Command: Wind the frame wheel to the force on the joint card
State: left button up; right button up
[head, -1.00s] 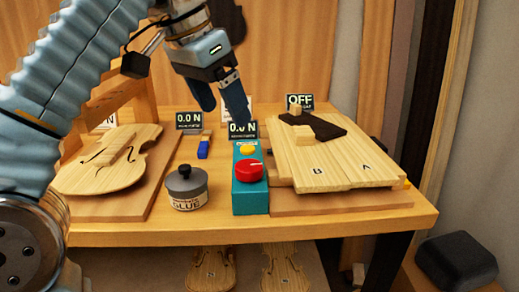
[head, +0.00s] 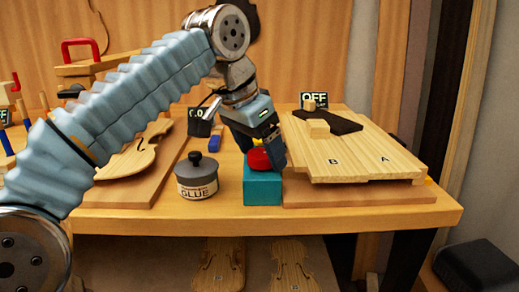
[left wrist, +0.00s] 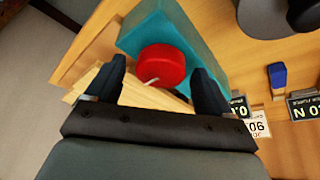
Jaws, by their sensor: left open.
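The red wheel (head: 259,159) with a pale pointer line sits on the teal box (head: 262,189) at the bench's front middle. In the left wrist view the red wheel (left wrist: 161,65) shows between the two fingertips of my left gripper (left wrist: 158,82). My left gripper (head: 262,146) is open, its fingers on either side of the wheel; I cannot tell whether they touch it. A white card (left wrist: 257,129) is partly visible in the left wrist view, next to a dark display reading 0.0 N (left wrist: 303,107). The yellow button seen earlier on the box is hidden. My right gripper is not in view.
A glue pot (head: 197,178) stands left of the teal box. Joined wooden plates A and B (head: 350,157) lie on the right, with a display reading OFF (head: 313,101) behind. A violin body (head: 135,158) lies on a board at left. A small blue block (head: 215,144) lies behind the pot.

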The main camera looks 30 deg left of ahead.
pick_arm(q)
jog(key=c, duration=1.1)
jog(key=shift+o, duration=0.2)
jog(key=shift+a+r+m+h+p, duration=0.1)
jog(key=shift+r+m+h+p, duration=0.1)
jog(key=shift+m+p, duration=0.4)
jog(key=shift+r+m+h+p, duration=0.1)
jog(key=shift+m+h+p, duration=0.1)
jog(key=shift+m+p, duration=0.35)
jog(key=shift+f+m+g+h, duration=0.15)
jog(key=shift+m+g+h, duration=0.2)
jog(key=shift+m, duration=0.5)
jog(key=shift+f, duration=0.15)
jog(key=o, duration=1.1)
jog(key=shift+c, duration=0.2)
